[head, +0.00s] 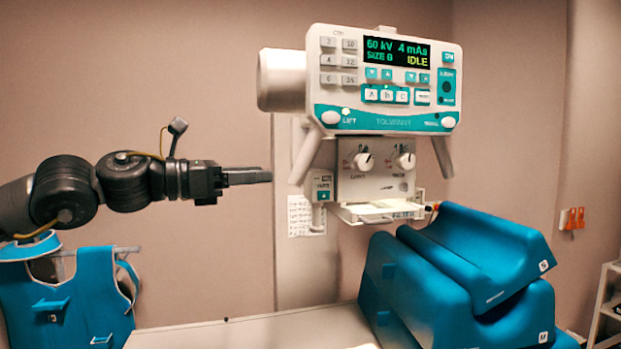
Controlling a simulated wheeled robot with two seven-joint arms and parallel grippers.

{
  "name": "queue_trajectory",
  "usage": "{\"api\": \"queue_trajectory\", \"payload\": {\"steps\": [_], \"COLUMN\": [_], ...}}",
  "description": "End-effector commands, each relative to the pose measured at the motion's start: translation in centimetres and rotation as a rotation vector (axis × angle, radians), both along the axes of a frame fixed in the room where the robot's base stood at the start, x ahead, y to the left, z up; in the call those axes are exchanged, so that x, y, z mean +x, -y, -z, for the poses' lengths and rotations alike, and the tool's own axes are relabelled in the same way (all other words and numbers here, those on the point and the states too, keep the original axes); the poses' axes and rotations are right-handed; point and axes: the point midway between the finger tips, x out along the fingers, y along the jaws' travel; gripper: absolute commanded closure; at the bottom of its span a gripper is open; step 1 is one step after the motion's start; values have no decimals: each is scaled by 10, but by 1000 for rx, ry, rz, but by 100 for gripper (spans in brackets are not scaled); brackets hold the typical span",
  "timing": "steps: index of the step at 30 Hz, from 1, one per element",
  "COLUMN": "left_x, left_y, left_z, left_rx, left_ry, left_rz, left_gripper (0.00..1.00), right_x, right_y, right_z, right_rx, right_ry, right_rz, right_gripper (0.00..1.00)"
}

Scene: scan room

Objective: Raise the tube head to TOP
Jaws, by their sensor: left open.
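The tube head (340,98) hangs in the middle of the head view. Its front panel has a display (398,52) reading 60 kV, 4 mAs, SIZE 0 and IDLE, several keys, and a white button marked LIFT (331,117) at the lower left. Handles slope down on both sides; the left handle (305,157) is nearest my arm. Below sits a box with two knobs (376,163). My left gripper (262,176) is open and empty, pointing right, left of the left handle in the picture; the depth between them is unclear. My right gripper is out of view.
A small box with a teal button (322,195) is on the column under the head. Blue wedge cushions (470,270) stand at the lower right on a pale table (260,332). A blue apron (66,300) hangs at the lower left. The wall area above my left arm is clear.

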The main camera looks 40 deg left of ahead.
Motion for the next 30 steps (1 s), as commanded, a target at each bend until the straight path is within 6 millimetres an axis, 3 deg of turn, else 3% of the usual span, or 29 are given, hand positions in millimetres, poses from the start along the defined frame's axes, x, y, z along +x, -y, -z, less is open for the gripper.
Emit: {"api": "queue_trajectory", "payload": {"steps": [4,11,21,30], "left_x": [-13,-7,40,71], "left_y": [-4,0,21,34], "left_z": [-7,-9,-12,-9], "left_rx": [48,49,46,47], "left_ry": [14,11,6,8], "left_rz": [-11,-7,-6,-9], "left_gripper": [52,52,52,52], "right_x": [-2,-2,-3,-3], "right_y": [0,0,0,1], "right_z": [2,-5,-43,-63], "right_rx": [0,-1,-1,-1], "right_ry": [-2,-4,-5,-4], "right_rz": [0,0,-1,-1], "right_gripper": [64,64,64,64]}}
